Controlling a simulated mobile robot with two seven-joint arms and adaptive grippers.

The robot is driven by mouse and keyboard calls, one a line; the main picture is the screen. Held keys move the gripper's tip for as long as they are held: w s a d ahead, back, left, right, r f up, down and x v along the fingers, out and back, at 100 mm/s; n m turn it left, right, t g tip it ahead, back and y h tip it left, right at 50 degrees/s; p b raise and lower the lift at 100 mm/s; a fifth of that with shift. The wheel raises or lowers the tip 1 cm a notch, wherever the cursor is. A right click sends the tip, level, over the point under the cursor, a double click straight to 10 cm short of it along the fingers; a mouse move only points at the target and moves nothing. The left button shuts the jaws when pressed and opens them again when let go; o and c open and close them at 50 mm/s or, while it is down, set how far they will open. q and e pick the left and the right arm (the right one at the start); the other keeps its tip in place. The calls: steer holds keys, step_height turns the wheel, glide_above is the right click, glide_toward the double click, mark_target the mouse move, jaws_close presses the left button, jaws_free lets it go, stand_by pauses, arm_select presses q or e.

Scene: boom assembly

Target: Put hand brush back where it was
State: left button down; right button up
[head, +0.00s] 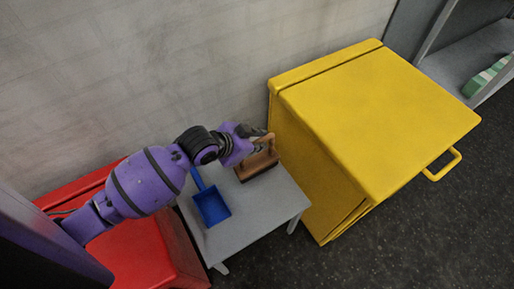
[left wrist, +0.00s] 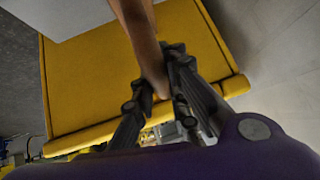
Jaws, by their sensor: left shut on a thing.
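The hand brush (head: 257,167) is brown, with a wooden handle. It shows at the back right of the small grey table (head: 262,208), close to the yellow cabinet. I cannot tell if it touches the tabletop. My left gripper (head: 262,142) is shut on its handle from above. In the left wrist view the brown handle (left wrist: 142,40) runs between the fingers of my left gripper (left wrist: 163,80). The gripper hides part of the brush. My right gripper is not in view.
A blue dustpan (head: 211,206) lies on the table, left of the brush. A yellow cabinet (head: 380,105) stands close on the right and rises above the tabletop. A red cabinet (head: 160,255) is on the left. A wall is behind. The table's front right part is clear.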

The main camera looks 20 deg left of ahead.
mark_target(257, 161)
arm_select(q)
step_height(257, 161, down, 3)
steer(key=shift+w+f+b, duration=0.15)
steer(key=shift+f+b, duration=0.05)
steer(key=shift+b, duration=0.25)
steer(key=c, duration=1.7)
jaws_free()
steer(key=shift+f, duration=0.1)
steer(key=shift+p+v, duration=1.25)
steer(key=shift+v, duration=4.85)
